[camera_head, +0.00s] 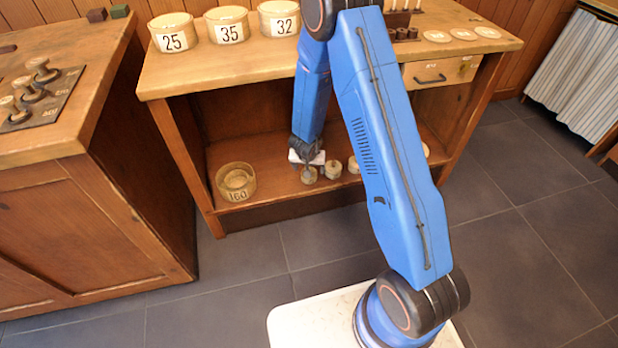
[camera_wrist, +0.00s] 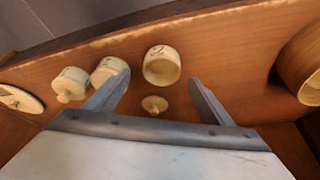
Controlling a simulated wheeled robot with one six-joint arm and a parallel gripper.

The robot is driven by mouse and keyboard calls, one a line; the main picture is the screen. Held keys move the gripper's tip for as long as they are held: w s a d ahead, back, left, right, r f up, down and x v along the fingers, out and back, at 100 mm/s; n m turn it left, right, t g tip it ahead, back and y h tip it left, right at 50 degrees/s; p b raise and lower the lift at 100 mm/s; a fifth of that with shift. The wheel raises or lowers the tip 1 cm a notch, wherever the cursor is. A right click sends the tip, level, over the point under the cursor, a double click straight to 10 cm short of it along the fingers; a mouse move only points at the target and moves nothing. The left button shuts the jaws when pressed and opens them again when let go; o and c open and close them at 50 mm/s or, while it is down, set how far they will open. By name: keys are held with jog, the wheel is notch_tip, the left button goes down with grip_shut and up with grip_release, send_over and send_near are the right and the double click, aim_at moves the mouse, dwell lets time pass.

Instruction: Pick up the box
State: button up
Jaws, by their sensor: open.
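My gripper (camera_head: 307,157) is low over the lower shelf of the bench, and its jaws (camera_wrist: 160,78) are open and empty. A small round pale wooden box (camera_wrist: 162,66) with dark marking on its side lies ahead, between the two fingers in the wrist view, with a gap on each side. A small knobbed lid (camera_wrist: 154,104) is nearer, also between the fingers. Two more small round boxes (camera_wrist: 70,84) (camera_wrist: 108,70) are left of the left finger; that finger partly covers one. In the head view, a small box (camera_head: 309,174) shows just below my gripper.
A larger round container marked 160 (camera_head: 237,184) stands on the shelf's left; a large container also shows at right in the wrist view (camera_wrist: 311,62). The bench top (camera_head: 215,65) is overhead, bearing containers marked 25, 35 and 32. A flat disc (camera_wrist: 20,99) lies far left.

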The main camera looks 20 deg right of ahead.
jog(key=shift+a+x, duration=0.2)
jog(key=shift+x, duration=2.8)
jog(key=c, duration=1.1)
